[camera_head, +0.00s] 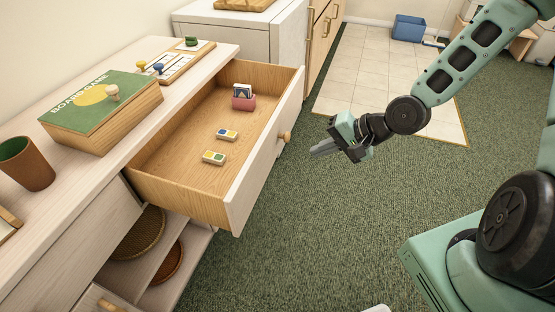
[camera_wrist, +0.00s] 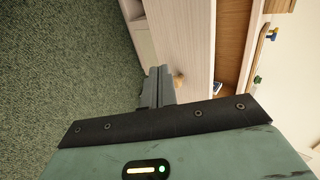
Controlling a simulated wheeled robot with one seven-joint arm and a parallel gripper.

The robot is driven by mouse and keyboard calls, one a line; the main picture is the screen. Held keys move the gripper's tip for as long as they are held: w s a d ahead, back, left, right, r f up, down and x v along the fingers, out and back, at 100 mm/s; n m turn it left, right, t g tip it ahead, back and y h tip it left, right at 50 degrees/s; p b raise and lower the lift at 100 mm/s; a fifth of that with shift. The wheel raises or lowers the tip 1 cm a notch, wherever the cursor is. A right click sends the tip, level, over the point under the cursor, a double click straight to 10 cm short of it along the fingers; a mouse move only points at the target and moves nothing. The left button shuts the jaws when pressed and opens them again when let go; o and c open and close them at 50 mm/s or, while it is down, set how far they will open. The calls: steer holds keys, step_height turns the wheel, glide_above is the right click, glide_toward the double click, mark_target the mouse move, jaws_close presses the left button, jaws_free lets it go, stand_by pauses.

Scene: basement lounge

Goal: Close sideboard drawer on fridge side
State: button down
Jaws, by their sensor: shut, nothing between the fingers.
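The sideboard drawer (camera_head: 262,172) on the fridge side is pulled far out, with a pale front and a round wooden knob (camera_head: 285,137). Inside lie two small coloured tiles (camera_head: 214,157) and a pink card holder (camera_head: 243,99). My gripper (camera_head: 316,152) is shut and empty, in front of the drawer face and to the right of the knob in the head view. In the wrist view the shut fingers (camera_wrist: 157,87) point toward the drawer front (camera_wrist: 190,40), with the knob (camera_wrist: 179,80) just right of the fingertips. The fingers hide part of the front.
The sideboard top (camera_head: 95,175) holds a green-lidded game box (camera_head: 90,95), a brown cup (camera_head: 25,165) and a board with pegs (camera_head: 172,62). A white fridge (camera_head: 235,35) stands behind the drawer. Open shelves with baskets (camera_head: 140,233) lie below. The green carpet in front is clear.

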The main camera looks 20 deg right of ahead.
mark_target(266, 162)
steer(key=b+x, duration=0.1)
steer(key=x, duration=0.3)
steer(key=r+x, duration=0.1)
steer(key=x, duration=0.3)
steer(key=a+b+x, duration=0.1)
steer(key=x, duration=0.3)
steer(key=shift+w+a+r+b, duration=0.15)
steer(key=shift+w+r+b, duration=0.15)
steer(key=shift+w, duration=0.1)
steer(key=shift+w+a, duration=0.3)
steer(key=shift+a, duration=0.05)
